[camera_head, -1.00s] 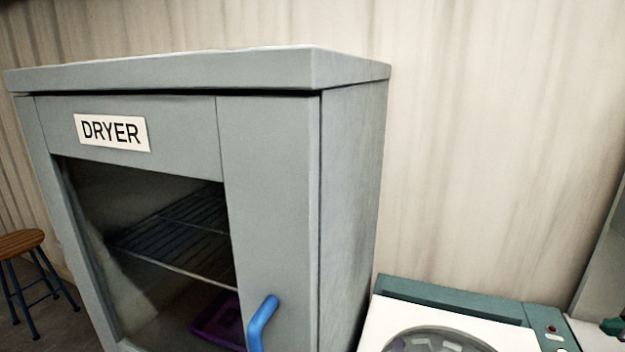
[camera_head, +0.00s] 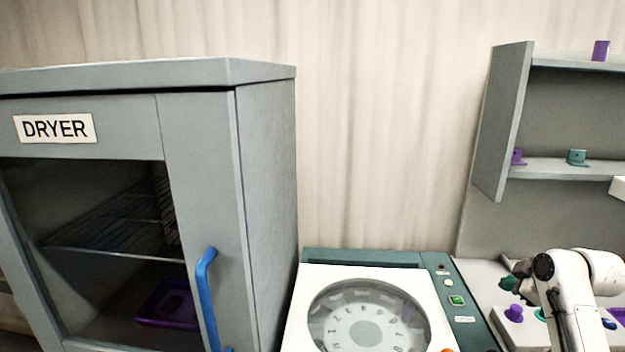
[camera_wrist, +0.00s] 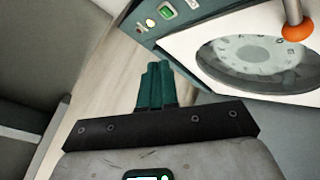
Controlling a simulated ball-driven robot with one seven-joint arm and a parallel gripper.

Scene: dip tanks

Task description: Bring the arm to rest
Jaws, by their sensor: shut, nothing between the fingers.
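My gripper (camera_wrist: 155,85) shows in the wrist view as two dark green fingers pressed together, with nothing between them. It is in the air in front of the teal and white machine with a round window, apart from it. In the head view my white arm (camera_head: 575,290) stands at the lower right, over the bench beside that machine.
A grey dryer (camera_head: 265,170) with a blue handle (camera_head: 206,300) stands at the left, its door closed. The round-windowed machine (camera_head: 425,290) is in the middle. A grey wall shelf (camera_head: 505,120) with small purple and teal items hangs at the right. Purple pieces (camera_head: 514,313) sit on the bench.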

